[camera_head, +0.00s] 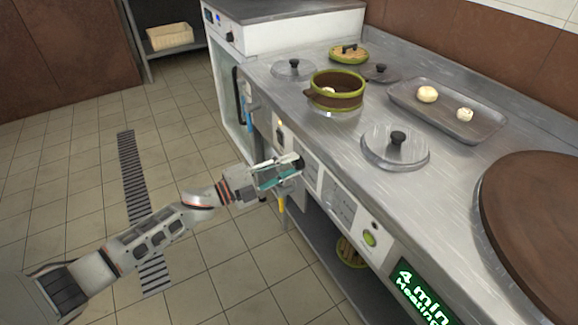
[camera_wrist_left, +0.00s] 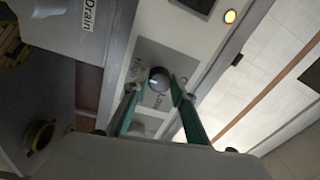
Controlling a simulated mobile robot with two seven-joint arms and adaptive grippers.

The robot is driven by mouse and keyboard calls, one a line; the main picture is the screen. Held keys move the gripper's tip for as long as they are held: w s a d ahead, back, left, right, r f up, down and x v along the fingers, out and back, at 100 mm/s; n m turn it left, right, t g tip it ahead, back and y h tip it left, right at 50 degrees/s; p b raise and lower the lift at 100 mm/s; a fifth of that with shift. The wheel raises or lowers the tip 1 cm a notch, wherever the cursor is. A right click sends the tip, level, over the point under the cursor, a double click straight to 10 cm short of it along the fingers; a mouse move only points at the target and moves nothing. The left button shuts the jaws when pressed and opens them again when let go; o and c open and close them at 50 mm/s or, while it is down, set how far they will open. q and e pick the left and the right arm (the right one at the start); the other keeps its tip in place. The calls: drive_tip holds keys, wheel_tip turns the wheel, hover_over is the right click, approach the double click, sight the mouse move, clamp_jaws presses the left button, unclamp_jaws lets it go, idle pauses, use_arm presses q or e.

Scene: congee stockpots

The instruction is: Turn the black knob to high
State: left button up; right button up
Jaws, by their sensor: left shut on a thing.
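The black knob (camera_wrist_left: 160,79) sits on a grey plate on the stove's front panel, with lettering around it that is partly covered. In the head view the knob (camera_head: 299,163) shows at the tip of my left gripper (camera_head: 291,170). The left gripper (camera_wrist_left: 160,95) has its two teal-and-grey fingers on either side of the knob and is shut on it. Which setting the knob points to cannot be made out. My right gripper is in neither view.
The steel counter (camera_head: 280,92) holds a brown pot (camera_head: 337,92), a tray (camera_head: 430,124) with two buns, and loose lids (camera_head: 395,148). A green button (camera_head: 369,239) and a lit "4 min Heating" display (camera_head: 422,293) are right of the knob. The tiled floor is clear.

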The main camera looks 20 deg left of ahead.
use_arm(q)
drive_tip(key=shift+c, duration=0.2)
drive_tip(key=o, duration=1.1)
drive_tip(key=v, duration=1.2)
